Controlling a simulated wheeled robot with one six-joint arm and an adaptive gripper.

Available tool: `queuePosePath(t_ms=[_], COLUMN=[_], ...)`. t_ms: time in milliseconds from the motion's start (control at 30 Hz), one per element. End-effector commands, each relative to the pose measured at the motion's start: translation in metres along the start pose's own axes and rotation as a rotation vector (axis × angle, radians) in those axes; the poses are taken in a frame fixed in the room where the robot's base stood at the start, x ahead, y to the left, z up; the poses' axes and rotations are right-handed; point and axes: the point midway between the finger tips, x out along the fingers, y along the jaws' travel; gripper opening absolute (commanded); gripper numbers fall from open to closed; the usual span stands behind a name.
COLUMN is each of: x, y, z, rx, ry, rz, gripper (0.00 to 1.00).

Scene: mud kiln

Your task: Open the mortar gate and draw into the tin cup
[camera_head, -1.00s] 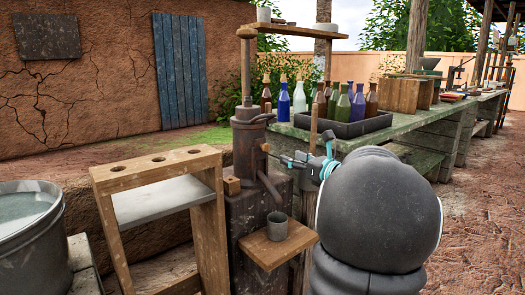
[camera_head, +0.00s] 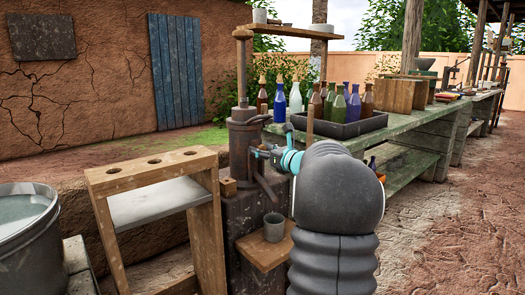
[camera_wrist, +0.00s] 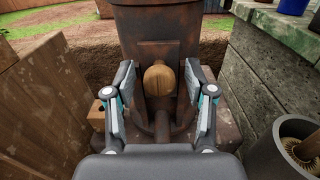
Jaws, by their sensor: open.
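A rusty metal mortar cylinder (camera_head: 243,138) stands on a dark block, with a slanted spout at its front. A round wooden knob (camera_wrist: 160,79), apparently the gate's handle, sits on its front plate. My gripper (camera_head: 262,155) is open at the cylinder's front. In the wrist view my gripper (camera_wrist: 160,72) has one finger on each side of the knob, with gaps visible between fingers and knob. The grey tin cup (camera_head: 274,227) stands upright on a small wooden shelf (camera_head: 258,252) below the spout. My gripper partly hides the knob in the head view.
A wooden rack with holes (camera_head: 153,164) stands left of the cylinder. A grey tub (camera_head: 22,250) is at the far left. The stone bench (camera_head: 405,127) on the right holds a tray of bottles (camera_head: 345,128). A grey cylindrical container (camera_wrist: 296,150) shows at lower right.

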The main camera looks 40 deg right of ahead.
Motion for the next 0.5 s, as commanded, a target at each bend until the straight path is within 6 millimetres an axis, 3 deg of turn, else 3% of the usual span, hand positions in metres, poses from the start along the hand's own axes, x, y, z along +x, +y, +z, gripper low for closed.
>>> queuePosePath(t_ms=[133,300,367,500], x=[-0.0002,-0.0003,-0.0004,-0.0004], y=[0.0000,-0.0001,-0.0001,-0.0002], z=[-0.0001,0.0000,0.0000,0.0001], rx=[0.000,0.000,0.000,0.000], ry=[0.000,0.000,0.000,0.000], rz=[0.000,0.000,0.000,0.000], gripper=[0.55,0.12,0.00,0.00])
